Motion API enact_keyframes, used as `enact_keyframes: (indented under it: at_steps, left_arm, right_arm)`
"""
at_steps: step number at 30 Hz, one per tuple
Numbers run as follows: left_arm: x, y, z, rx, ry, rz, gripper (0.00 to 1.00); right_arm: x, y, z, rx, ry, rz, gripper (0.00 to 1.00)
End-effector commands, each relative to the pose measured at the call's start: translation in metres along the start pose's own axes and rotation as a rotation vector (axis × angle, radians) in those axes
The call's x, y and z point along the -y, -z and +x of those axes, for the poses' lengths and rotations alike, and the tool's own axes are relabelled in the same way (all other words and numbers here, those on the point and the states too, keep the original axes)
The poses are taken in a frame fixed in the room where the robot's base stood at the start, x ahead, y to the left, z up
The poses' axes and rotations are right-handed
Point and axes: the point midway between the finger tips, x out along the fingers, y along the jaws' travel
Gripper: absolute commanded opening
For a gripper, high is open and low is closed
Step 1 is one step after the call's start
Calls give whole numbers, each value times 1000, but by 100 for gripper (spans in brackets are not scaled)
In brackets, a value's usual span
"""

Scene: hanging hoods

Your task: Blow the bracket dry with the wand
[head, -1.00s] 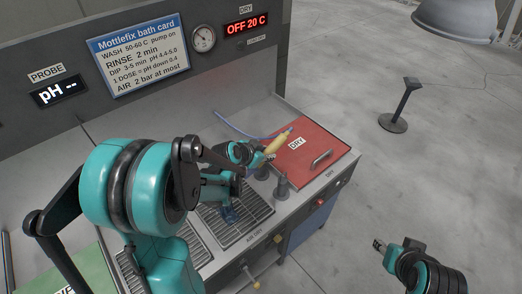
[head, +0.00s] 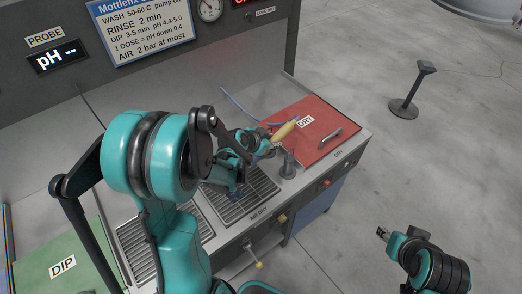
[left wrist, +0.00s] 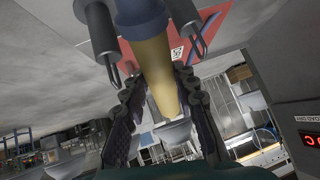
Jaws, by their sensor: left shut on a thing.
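The wand (head: 284,131) has a yellow handle and is held by my left gripper (head: 268,141) above the bench, by the left edge of the red DRY lid (head: 318,115). In the left wrist view the yellow wand (left wrist: 158,72) lies between the two dark fingers of the left gripper (left wrist: 163,105), which are shut on it. I cannot make out the bracket for certain; a small blue piece (head: 237,191) shows over the AIR DRY grate (head: 247,203), partly hidden by my arm. My right gripper (head: 383,233) is over the floor at the right, too small to tell its state.
A dark upright post (head: 288,166) stands beside the grate, close to the left gripper. A blue hose (head: 237,102) runs behind the wand. A green DIP lid (head: 60,240) is at the left. A lever (head: 255,258) sticks out at the front. A black stand (head: 408,95) is on the floor.

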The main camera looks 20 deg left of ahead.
Motion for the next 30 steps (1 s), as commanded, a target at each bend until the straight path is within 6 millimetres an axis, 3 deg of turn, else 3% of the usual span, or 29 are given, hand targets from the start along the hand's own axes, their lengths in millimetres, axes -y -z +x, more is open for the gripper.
enact_keyframes:
  at_steps: [16, 30]
  left_arm:
    - [-1, 0, 0, -1, 0, 0, 0]
    - [-23, 2, -4, 0, -1, 1, 0]
  right_arm:
    - [0, 0, 0, 0, 0, 0, 40]
    - [0, -2, 3, 0, 0, 0, 40]
